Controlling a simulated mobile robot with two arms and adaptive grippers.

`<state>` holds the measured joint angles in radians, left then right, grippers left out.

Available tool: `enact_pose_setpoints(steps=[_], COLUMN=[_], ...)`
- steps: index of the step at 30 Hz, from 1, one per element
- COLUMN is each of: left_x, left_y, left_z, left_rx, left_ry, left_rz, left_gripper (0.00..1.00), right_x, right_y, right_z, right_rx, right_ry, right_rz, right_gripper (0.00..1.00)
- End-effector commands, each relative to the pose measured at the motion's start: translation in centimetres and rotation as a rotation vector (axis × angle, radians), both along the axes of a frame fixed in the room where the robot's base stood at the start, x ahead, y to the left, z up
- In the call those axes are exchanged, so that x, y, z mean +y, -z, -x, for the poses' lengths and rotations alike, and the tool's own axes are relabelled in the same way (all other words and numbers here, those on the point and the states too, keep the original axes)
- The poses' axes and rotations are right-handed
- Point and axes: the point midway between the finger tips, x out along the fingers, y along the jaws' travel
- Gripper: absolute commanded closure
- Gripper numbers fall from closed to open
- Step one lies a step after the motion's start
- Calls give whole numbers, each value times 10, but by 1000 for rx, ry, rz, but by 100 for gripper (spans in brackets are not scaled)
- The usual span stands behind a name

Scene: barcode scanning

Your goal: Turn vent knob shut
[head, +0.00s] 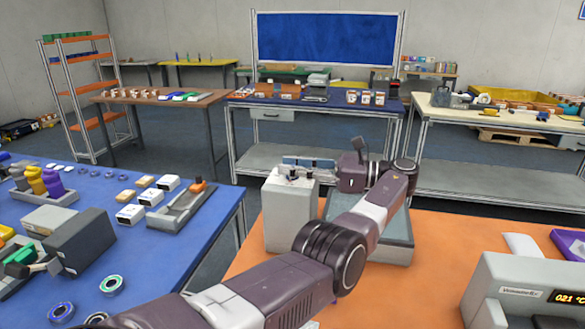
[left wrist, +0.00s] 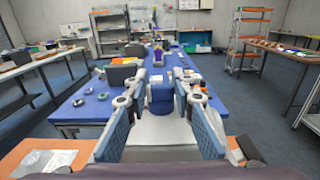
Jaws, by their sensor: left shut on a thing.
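The vent knob (left wrist: 161,97) is a blue round knob in the left wrist view. It stands out from a pale surface (left wrist: 160,130) between my finger pads. My left gripper (head: 300,167) is level at the top of a light grey box (head: 290,220) on the orange table. In the left wrist view the two blue-padded fingers of my left gripper (left wrist: 161,88) lie on either side of the knob and are shut on it. In the head view the fingers mostly hide the knob, and its turn angle cannot be read. My right gripper is out of view.
A grey tray (head: 398,247) lies under my left arm on the orange table (head: 425,295). A grey device with a lit display (head: 566,297) stands at the right. The blue table (head: 215,225) at the left holds white boxes, rings and grey fixtures. Bare orange tabletop lies between tray and device.

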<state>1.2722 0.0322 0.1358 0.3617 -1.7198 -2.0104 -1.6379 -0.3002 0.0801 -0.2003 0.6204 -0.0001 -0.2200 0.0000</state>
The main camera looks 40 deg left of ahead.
Motion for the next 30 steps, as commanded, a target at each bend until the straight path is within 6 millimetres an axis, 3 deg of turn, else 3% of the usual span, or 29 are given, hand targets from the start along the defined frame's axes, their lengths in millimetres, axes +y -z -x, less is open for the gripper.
enact_pose_setpoints(steps=[5,6,11,22,30], left_x=[1,1,0,0,0], left_y=[-1,-1,-1,-8,-57], left_z=[0,0,0,0,0], left_rx=[0,0,0,-3,-6], left_ry=[-1,-1,0,0,0], left_rz=[-1,-1,-1,-2,-3], left_gripper=[100,75,59,59,59], right_x=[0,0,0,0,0], right_y=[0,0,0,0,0], right_z=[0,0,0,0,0], right_rx=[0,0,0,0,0], right_ry=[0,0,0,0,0], right_rz=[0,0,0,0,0], right_gripper=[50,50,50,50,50])
